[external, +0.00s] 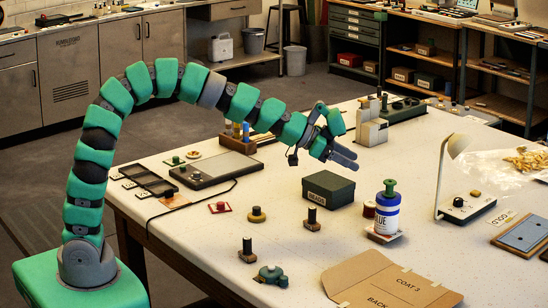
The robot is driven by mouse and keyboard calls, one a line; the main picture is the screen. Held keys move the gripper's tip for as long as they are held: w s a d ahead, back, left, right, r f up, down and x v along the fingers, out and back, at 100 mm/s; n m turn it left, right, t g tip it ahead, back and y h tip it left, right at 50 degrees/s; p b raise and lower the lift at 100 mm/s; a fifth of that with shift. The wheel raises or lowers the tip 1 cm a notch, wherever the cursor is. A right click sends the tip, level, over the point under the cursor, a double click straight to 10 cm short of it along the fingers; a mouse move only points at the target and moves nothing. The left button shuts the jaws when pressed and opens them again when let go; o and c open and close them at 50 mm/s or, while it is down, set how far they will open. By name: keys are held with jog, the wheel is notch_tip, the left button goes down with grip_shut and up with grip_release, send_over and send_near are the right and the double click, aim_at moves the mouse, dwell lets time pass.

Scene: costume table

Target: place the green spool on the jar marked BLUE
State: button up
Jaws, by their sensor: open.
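A green spool (389,186) sits upright on top of a blue and white jar (387,212). The jar's label reads BLUE as far as it shows, and the jar stands upright on a small square base on the table. My gripper (346,143) is open and empty. It hangs up and to the left of the spool in the picture, apart from it, above the area behind the dark green box.
The dark green labelled box (328,189) stands left of the jar, with a red spool (369,208) between them. A lamp (449,180) stands to the right. Flat cardboard (388,283) lies in front. Several small stands occupy the white table (190,225).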

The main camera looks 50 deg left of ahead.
jog(key=shift+s+a, duration=0.1)
jog(key=shift+s, duration=0.05)
jog(key=shift+r, duration=0.1)
jog(key=s+a+r+n+t+y, duration=0.1)
jog(key=s+a+r+n+t, duration=0.1)
jog(key=a+r, duration=0.7)
jog(key=s+a+r+n+t+y, duration=0.1)
jog(key=a+r, duration=0.5)
jog(key=r, duration=0.6)
jog(key=s+a+r+n+t+y, duration=0.3)
jog(key=s+a+r+n+y, duration=0.2)
jog(key=s+a+r, duration=1)
jog(key=shift+r+n+y, duration=0.3)
jog(key=shift+r+y, duration=0.4)
jog(key=shift+r, duration=0.05)
jog(key=shift+f, duration=0.1)
